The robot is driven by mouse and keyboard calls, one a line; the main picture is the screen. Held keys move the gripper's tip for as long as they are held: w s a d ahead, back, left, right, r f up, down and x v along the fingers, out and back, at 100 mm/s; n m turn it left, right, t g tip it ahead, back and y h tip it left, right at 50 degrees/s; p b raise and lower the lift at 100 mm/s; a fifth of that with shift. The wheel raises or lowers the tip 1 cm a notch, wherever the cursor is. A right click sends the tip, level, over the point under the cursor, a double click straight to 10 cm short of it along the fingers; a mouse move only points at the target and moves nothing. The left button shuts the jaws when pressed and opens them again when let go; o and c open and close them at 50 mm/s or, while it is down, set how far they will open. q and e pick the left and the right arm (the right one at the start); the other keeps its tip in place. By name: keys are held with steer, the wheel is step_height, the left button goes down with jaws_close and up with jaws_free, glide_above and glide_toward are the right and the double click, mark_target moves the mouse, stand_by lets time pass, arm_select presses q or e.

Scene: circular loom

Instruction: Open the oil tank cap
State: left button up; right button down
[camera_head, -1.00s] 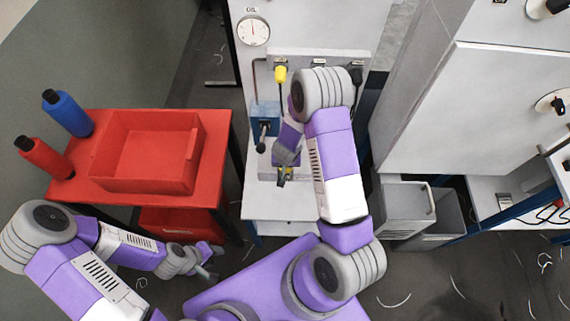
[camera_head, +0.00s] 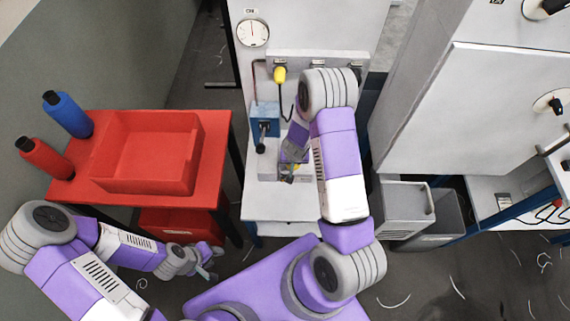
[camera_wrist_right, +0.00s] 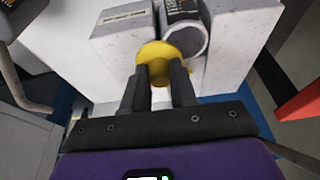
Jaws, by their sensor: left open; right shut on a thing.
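The round yellow cap (camera_wrist_right: 158,52) is between the two dark fingers of my right gripper (camera_wrist_right: 158,85) in the right wrist view, and they are shut on it. Beside it is a grey round neck (camera_wrist_right: 200,45), its opening partly showing; the cap overlaps its left edge in this view. I cannot tell the gap between them. In the head view my right gripper (camera_head: 289,172) is low over the pale machine's bench, with the cap mostly hidden. My left gripper (camera_head: 209,263) is open and empty, beside the red table's lower front right.
A red table (camera_head: 218,135) holds a red bin (camera_head: 150,187), a blue bottle (camera_head: 68,114) and a red bottle (camera_head: 45,158). A blue box with a lever (camera_head: 264,118) stands left of my right gripper. Grey bins (camera_head: 402,207) stand right of my right arm.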

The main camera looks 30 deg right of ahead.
steer(key=shift+w+d+f, duration=0.1)
steer(key=shift+d, duration=0.8)
steer(key=shift+w+d+p, duration=0.35)
steer(key=shift+w+d, duration=0.1)
steer(key=shift+d, duration=0.05)
steer(key=shift+w+d, duration=0.15)
steer(key=shift+w+d+p, duration=0.25)
steer(key=shift+w+p, duration=0.2)
steer(key=shift+w+d, duration=0.2)
steer(key=shift+w, duration=0.05)
steer(key=c, duration=0.8)
jaws_free()
steer(key=shift+o, duration=0.2)
steer(key=shift+a, duration=0.35)
